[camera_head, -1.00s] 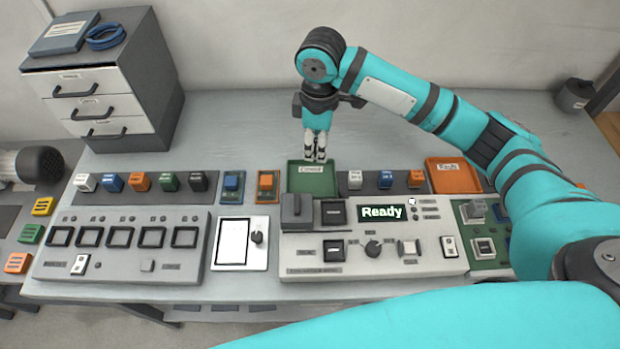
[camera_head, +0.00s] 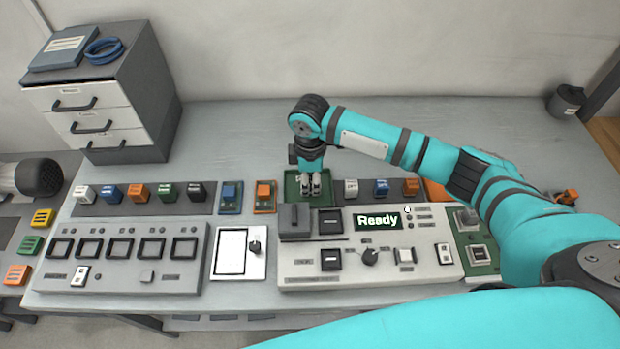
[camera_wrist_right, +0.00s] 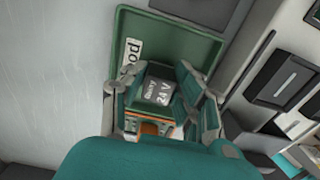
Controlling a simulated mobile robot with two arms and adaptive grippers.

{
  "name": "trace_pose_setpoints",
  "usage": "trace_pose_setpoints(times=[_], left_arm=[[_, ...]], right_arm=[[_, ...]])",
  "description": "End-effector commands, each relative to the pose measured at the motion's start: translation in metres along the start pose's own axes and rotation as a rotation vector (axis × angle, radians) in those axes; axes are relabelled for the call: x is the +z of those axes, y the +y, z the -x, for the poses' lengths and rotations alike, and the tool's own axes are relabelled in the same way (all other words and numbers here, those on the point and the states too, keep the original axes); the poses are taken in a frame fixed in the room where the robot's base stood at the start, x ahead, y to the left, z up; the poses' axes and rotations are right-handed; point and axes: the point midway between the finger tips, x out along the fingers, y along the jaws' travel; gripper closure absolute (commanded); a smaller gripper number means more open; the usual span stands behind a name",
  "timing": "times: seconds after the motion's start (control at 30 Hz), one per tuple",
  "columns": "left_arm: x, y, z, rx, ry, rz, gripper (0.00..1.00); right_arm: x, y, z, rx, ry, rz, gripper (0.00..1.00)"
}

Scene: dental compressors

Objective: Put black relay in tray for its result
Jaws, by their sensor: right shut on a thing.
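My right gripper (camera_head: 311,188) is over the green tray (camera_head: 292,180) behind the tester, pointing down. In the right wrist view its fingers (camera_wrist_right: 160,105) are shut on a black relay (camera_wrist_right: 158,92) whose label reads "24 V". The relay is over the green tray (camera_wrist_right: 205,45); whether it touches the tray floor cannot be told. The tray's label (camera_wrist_right: 132,62) is partly hidden and shows "od". An orange tray (camera_head: 436,191) is partly hidden behind my right arm. The tester display (camera_head: 378,221) reads "Ready". My left gripper is not in view.
Colored relays, including a black one (camera_head: 196,191), stand on a dark strip at the left. More (camera_head: 381,187) stand right of the green tray. A grey lever block (camera_head: 295,218) stands close in front of the tray. The table behind is clear.

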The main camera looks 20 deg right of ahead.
Motion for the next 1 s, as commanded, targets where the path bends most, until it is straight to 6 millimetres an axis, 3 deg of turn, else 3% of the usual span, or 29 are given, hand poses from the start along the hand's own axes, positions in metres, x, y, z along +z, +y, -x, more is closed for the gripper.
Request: trace_pose_setpoints(times=[0.33, 0.37, 0.53, 0.83, 1.0], left_arm=[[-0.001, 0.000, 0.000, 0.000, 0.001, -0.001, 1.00], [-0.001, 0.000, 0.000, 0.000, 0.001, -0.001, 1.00], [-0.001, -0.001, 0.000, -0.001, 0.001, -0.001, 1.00], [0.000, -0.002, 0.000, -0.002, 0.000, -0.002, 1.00], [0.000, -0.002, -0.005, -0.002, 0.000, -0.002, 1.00]], right_arm=[[0.000, 0.000, -0.004, 0.001, 0.002, 0.000, 1.00], [0.000, 0.001, -0.004, 0.002, 0.002, 0.001, 0.69], [0.000, 0.001, -0.003, 0.002, 0.002, 0.000, 0.48], [0.000, 0.001, -0.001, 0.003, 0.002, 0.000, 0.48], [-0.001, 0.001, 0.019, 0.004, 0.003, 0.002, 0.48]])
